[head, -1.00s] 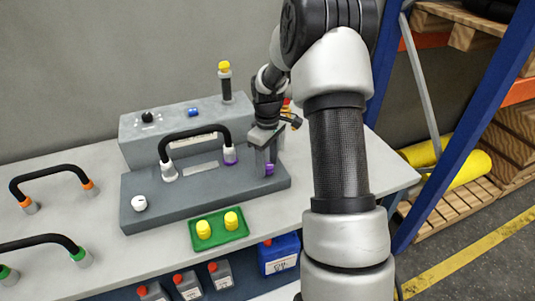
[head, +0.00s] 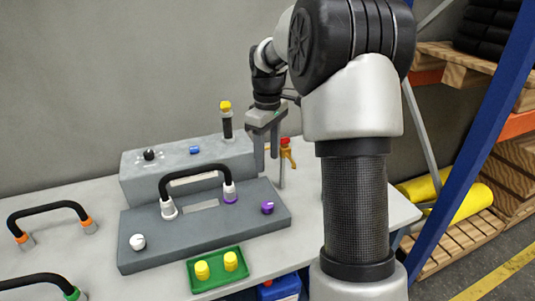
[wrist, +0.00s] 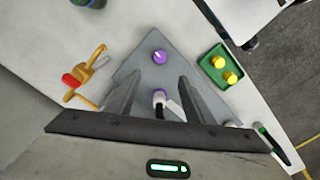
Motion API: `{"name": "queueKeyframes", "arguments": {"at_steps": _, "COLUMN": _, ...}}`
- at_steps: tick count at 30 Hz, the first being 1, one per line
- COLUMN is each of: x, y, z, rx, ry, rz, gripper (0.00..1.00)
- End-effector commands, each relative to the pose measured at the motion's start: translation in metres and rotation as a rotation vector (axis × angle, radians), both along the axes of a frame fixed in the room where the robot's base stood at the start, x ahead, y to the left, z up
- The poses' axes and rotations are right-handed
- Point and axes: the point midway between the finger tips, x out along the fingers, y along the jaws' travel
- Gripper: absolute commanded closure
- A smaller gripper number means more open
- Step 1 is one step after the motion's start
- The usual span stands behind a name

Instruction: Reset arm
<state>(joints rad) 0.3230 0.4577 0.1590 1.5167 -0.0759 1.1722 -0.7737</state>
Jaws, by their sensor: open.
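My gripper (head: 267,158) is raised above the right part of the grey fixture board (head: 150,255), with its two fingers apart and nothing between them. In the wrist view the open fingers (wrist: 158,88) point toward the board. A purple knob (head: 267,207) stands on the board below the gripper, apart from it. It also shows in the wrist view (wrist: 159,57). A black arched handle (head: 193,170) with one white and one purple end stands on the board, left of the gripper. A white knob (head: 137,242) sits at the board's front left.
A green tray (head: 217,283) with yellow pegs lies in front of the board. A red and yellow tool (wrist: 85,75) stands right of the board. Black arched handles with orange (head: 48,208) and green ends are at the left. A blue rack post (head: 470,140) rises at the right.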

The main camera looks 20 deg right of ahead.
Motion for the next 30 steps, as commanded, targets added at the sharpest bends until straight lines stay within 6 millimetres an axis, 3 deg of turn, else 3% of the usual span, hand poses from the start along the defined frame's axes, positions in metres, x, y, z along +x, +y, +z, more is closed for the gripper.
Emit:
{"name": "queueKeyframes", "arguments": {"at_steps": 14, "x": 0.0, "y": 0.0, "z": 0.002, "rx": -0.001, "ry": -0.001, "rz": 0.0, "gripper": 0.52}}
{"name": "queueKeyframes", "arguments": {"at_steps": 18, "x": -0.011, "y": 0.009, "z": 0.022, "rx": -0.014, "ry": -0.026, "rz": -0.023, "gripper": 0.52}}
{"name": "queueKeyframes", "arguments": {"at_steps": 23, "x": -0.054, "y": 0.036, "z": 0.077, "rx": -0.04, "ry": -0.114, "rz": -0.122, "gripper": 0.52}}
{"name": "queueKeyframes", "arguments": {"at_steps": 27, "x": -0.11, "y": 0.062, "z": 0.117, "rx": -0.038, "ry": -0.215, "rz": -0.247, "gripper": 0.52}}
{"name": "queueKeyframes", "arguments": {"at_steps": 30, "x": -0.151, "y": 0.077, "z": 0.136, "rx": -0.016, "ry": -0.288, "rz": -0.336, "gripper": 0.52}}
